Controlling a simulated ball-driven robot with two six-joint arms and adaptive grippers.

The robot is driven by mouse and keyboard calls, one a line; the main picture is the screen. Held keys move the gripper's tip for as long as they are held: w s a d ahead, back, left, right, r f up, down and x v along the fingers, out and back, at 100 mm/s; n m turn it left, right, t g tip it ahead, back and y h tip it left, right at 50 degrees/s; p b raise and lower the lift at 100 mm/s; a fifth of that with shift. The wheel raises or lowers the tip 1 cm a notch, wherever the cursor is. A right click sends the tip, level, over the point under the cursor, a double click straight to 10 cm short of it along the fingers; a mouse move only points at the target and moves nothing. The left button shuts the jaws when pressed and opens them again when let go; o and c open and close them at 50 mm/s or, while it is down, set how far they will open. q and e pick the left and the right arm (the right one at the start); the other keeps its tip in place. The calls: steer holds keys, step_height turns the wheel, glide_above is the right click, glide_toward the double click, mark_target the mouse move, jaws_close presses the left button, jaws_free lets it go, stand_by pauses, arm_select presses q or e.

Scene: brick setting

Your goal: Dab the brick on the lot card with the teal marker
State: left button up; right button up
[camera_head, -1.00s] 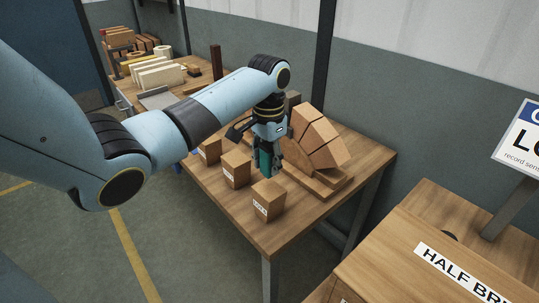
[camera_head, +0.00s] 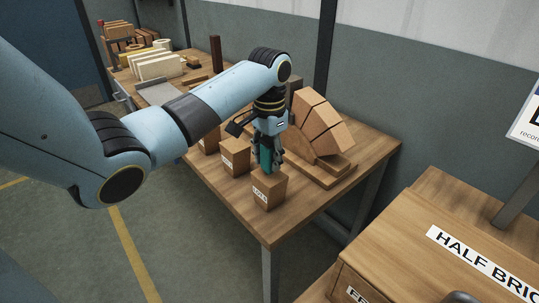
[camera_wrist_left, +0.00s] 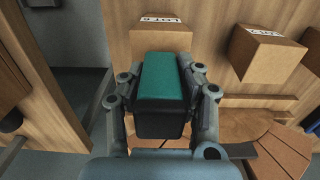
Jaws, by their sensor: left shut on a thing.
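My left gripper (camera_head: 267,160) is shut on the teal marker (camera_head: 265,157), a block-like piece with a dark lower part in the left wrist view (camera_wrist_left: 163,78). The marker hangs upright just above or at the top of the front brick (camera_head: 270,191); I cannot tell if it touches. That brick bears a white printed card (camera_head: 261,193) on its side face. A second labelled brick (camera_head: 236,157) and a third brick (camera_head: 209,141) stand behind it to the left. The wrist view shows two labelled bricks, one behind the marker (camera_wrist_left: 155,40) and one to the right (camera_wrist_left: 268,58). My right gripper is not in view.
A stepped arch of bricks (camera_head: 321,126) stands on a wooden base right of the gripper. The wooden table's front corner (camera_head: 269,230) is clear. A bench marked HALF BRI (camera_head: 475,255) and a partly cut-off sign (camera_head: 528,117) are at the right. Another bench with pale bricks (camera_head: 157,74) is at the back.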

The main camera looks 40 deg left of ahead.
arm_select(q)
steer(key=shift+f, duration=0.25)
stand_by(0.3)
steer(key=shift+f, duration=0.25)
stand_by(1.5)
steer(key=shift+s+f+p, duration=0.1)
steer(key=shift+s+p, duration=0.05)
steer(key=shift+p, duration=0.15)
stand_by(0.7)
step_height(320, 180, up, 7)
steer(key=p, duration=0.8)
steer(key=shift+p, duration=0.4)
